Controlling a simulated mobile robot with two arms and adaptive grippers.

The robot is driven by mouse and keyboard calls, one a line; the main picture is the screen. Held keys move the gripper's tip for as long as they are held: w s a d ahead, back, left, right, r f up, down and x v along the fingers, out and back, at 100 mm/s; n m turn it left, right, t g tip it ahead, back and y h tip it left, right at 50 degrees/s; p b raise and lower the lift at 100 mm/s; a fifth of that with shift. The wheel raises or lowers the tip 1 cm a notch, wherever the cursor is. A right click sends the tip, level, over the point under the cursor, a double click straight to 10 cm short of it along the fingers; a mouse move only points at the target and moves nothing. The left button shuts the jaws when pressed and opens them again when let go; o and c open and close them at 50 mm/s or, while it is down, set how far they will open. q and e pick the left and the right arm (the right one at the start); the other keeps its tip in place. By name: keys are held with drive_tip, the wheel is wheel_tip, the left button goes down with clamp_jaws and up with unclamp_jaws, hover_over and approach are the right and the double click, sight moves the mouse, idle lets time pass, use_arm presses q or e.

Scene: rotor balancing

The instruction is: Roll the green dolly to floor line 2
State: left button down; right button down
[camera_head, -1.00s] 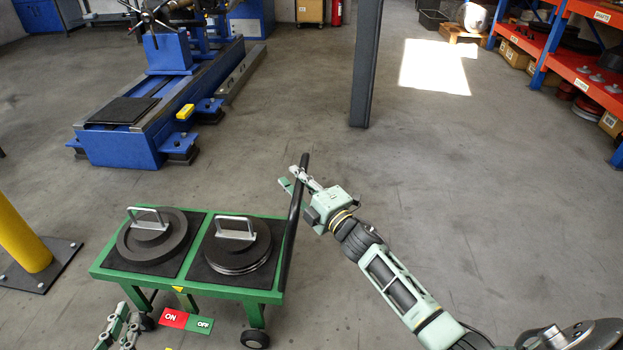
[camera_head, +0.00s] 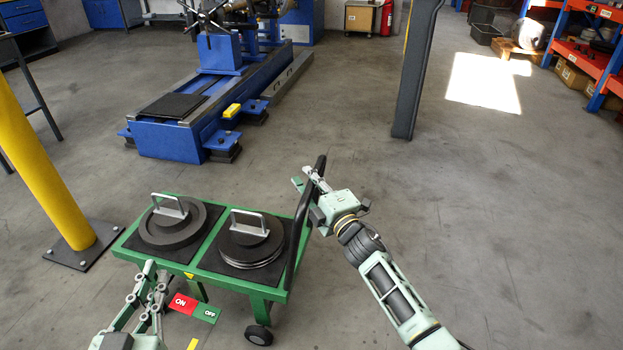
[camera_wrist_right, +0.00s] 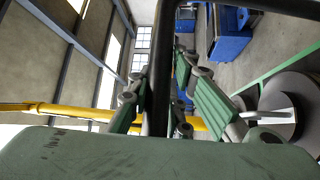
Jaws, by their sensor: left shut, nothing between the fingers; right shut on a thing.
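The green dolly (camera_head: 187,271) stands on the floor in the lower left of the head view. It carries two dark round weights with silver handles, a left one (camera_head: 170,232) and a right one (camera_head: 262,253). My right gripper (camera_head: 312,180) is shut on the dolly's black push handle (camera_head: 296,232). In the right wrist view the handle (camera_wrist_right: 160,70) passes between the fingers. My left gripper (camera_head: 150,285) is shut and empty in front of the dolly's near side. Floor line 2 cannot be made out in the head view.
A yellow post (camera_head: 45,165) on a dark base plate stands left of the dolly. A blue machine (camera_head: 170,139) stands beyond the dolly. A dark pillar (camera_head: 412,75) stands at the back, right of centre. An ON/OFF sign (camera_head: 195,307) shows low in front.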

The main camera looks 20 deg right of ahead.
drive_tip(key=c, duration=1.8)
unclamp_jaws()
drive_tip(key=shift+s+a+f, duration=0.1)
drive_tip(key=shift+a+f, duration=0.25)
drive_tip(key=shift+a, duration=0.05)
drive_tip(key=shift+o, duration=0.9)
drive_tip(key=shift+d+r, duration=0.1)
drive_tip(key=shift+r, duration=0.05)
drive_tip(key=shift+d, duration=0.1)
drive_tip(key=v, duration=1.1)
drive_tip(key=shift+s, duration=0.4)
